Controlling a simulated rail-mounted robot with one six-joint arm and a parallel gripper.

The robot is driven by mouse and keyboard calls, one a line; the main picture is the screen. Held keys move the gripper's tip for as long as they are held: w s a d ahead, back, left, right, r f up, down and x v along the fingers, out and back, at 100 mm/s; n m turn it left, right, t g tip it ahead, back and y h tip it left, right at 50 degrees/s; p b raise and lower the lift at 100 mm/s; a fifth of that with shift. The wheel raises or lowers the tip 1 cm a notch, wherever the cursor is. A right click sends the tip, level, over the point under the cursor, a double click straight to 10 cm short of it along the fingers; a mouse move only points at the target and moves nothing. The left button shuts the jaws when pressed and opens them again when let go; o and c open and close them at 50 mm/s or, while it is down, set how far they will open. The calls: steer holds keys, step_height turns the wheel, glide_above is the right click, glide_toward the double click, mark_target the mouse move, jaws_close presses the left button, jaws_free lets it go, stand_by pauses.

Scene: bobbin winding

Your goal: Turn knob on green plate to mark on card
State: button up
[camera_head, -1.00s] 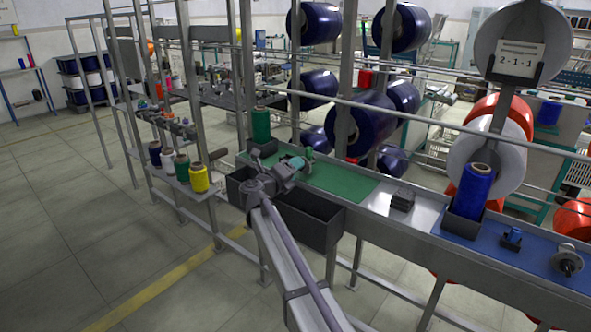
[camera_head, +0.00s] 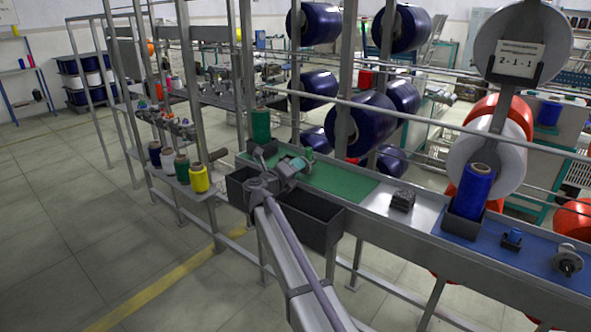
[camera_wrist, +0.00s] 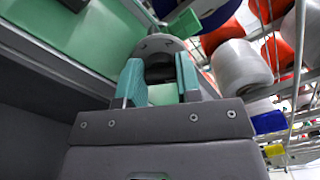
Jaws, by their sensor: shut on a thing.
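The green plate (camera_head: 340,183) lies on the long rail table, and also fills the upper left of the wrist view (camera_wrist: 100,38). My gripper (camera_head: 297,163) is at the plate's left part. In the wrist view its teal fingers (camera_wrist: 160,78) are closed on a dark grey knob (camera_wrist: 160,70) with a grey rounded collar (camera_wrist: 160,43). The knob's pointer and scale cannot be made out. The card (camera_head: 518,60) reads "2-1-1" and hangs at the upper right. A small upright green part (camera_head: 308,155) stands just beyond my gripper.
Dark bins (camera_head: 310,220) hang along the table's front edge, beside my arm. A green spool (camera_head: 261,125) stands at the table's left end. A small dark block (camera_head: 402,200) and a blue spool (camera_head: 473,190) stand to the right. The green plate's right part is clear.

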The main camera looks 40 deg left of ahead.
steer(key=shift+n, duration=0.3)
steer(key=n, duration=1.1)
steer(key=shift+f, duration=0.2)
stand_by(0.3)
steer(key=o, duration=0.9)
